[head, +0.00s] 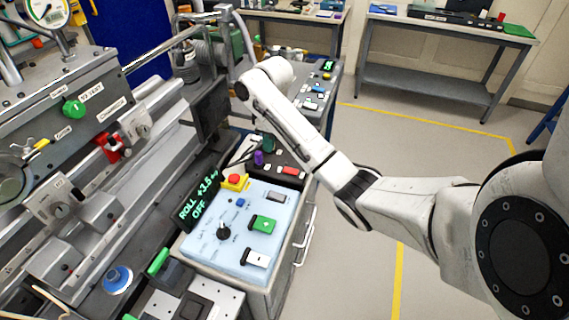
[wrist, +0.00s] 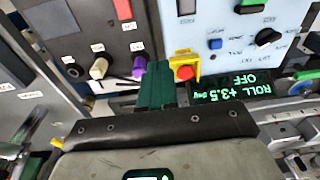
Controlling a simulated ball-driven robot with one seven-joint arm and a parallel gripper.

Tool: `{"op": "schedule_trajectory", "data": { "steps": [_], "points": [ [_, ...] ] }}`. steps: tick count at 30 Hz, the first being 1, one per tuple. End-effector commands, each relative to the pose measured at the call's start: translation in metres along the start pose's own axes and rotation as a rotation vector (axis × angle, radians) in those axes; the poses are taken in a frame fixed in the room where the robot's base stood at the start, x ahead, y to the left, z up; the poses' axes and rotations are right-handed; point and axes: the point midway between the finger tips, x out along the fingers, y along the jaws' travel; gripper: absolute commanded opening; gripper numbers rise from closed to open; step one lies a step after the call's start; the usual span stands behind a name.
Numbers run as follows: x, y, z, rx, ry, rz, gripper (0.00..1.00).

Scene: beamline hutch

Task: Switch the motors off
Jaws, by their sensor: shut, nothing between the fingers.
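A light blue control panel (head: 262,214) sits low in the middle of the head view, with a red mushroom button on a yellow base (head: 235,181), a small blue button, a black knob (head: 223,231), a green rocker (head: 263,223) and a white rocker (head: 256,258). The red button also shows in the wrist view (wrist: 185,72). A dark display (wrist: 232,86) beside the panel reads ROLL +3.5 and OFF in green. I cannot read which control is for the motors. My gripper (wrist: 156,72), with dark green fingers, is shut and empty, between the red button and a purple knob (wrist: 139,65).
A dark panel (wrist: 96,40) with a red button and several knobs adjoins the blue one. Machine rails and clamps (head: 110,150) fill the left side. A green handle (head: 159,262) stands near the display. The floor (head: 370,140) at right is clear up to the bench (head: 430,80).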

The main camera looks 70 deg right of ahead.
Motion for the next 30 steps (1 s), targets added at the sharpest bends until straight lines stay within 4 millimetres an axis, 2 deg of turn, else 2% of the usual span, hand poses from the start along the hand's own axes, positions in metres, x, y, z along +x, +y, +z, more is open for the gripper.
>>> {"op": "schedule_trajectory", "data": {
  "steps": [1, 3, 8, 20, 23, 30],
  "points": [
    [-0.008, 0.018, 0.012, 0.01, -0.022, 0.01, 0.0],
    [-0.014, 0.034, 0.024, 0.018, -0.046, 0.016, 0.0],
    [-0.022, 0.052, 0.04, 0.026, -0.077, 0.019, 0.0],
    [-0.021, 0.054, 0.042, 0.027, -0.08, 0.019, 0.0],
    [-0.015, 0.053, 0.042, 0.027, -0.08, 0.018, 0.0],
    [0.014, 0.054, 0.045, 0.027, -0.081, 0.017, 0.0]
  ]
}}
